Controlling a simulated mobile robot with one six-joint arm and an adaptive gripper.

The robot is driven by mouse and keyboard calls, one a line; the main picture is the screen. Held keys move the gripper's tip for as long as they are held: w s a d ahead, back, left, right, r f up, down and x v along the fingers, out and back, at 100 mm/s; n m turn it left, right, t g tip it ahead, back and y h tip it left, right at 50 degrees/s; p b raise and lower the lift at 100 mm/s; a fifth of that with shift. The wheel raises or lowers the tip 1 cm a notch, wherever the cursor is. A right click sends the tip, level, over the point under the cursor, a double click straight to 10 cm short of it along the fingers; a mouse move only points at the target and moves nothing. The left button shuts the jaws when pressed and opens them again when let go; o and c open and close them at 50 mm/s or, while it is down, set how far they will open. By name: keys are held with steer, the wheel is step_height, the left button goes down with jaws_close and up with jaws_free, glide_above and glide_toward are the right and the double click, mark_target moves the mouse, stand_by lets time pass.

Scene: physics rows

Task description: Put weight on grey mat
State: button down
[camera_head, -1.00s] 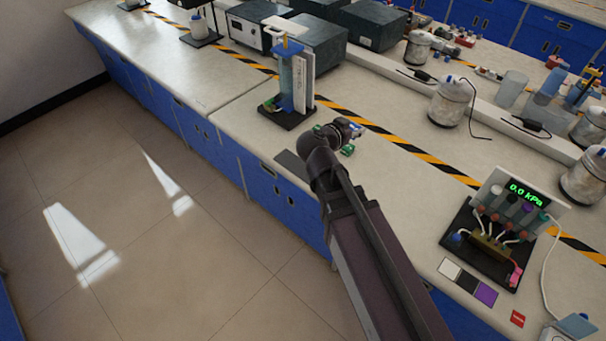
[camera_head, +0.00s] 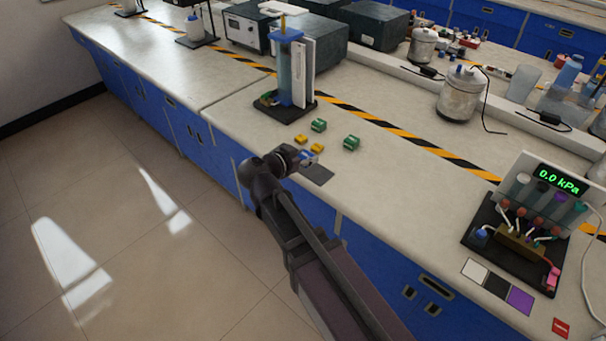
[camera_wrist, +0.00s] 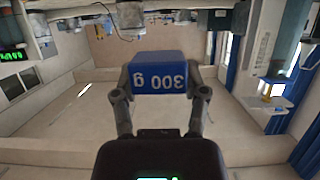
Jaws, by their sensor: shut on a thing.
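A blue weight marked "300 g" (camera_wrist: 160,72) is between the two fingers of my gripper (camera_wrist: 160,90) in the wrist view. Its lettering appears upside down there. In the head view my gripper (camera_head: 296,158) is at the bench's front edge, and a bit of the blue weight (camera_head: 309,157) shows beside it. A dark grey mat (camera_head: 319,176) lies flat on the bench just right of and below the weight in the picture, partly hidden by my arm. I cannot tell whether the weight touches the mat or hangs above it.
Two green blocks (camera_head: 351,143) and two yellow blocks (camera_head: 300,139) lie just behind my gripper. A blue-topped column apparatus (camera_head: 291,75) stands further back. A pressure display rig (camera_head: 520,225) and white, black and purple squares (camera_head: 519,301) are at right. Bench between is clear.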

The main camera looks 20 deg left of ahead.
steer(key=s+a+f+b, duration=0.4)
steer(key=a+f+b, duration=0.1)
steer(key=f+b, duration=0.2)
steer(key=shift+a+f, duration=0.4)
steer(key=shift+f, duration=0.25)
steer(key=shift+w, duration=0.15)
steer(key=w, duration=0.5)
steer(key=w+f+b, duration=0.1)
steer(key=w, duration=0.9)
steer(key=shift+w+f+b, duration=0.25)
steer(key=shift+w+b, duration=0.1)
steer(key=shift+w, duration=0.05)
steer(key=shift+f, duration=0.1)
steer(key=shift+f+b, duration=1.7)
steer(key=shift+b, duration=0.1)
steer(key=shift+f, duration=0.15)
steer(key=shift+c, duration=0.6)
jaws_free()
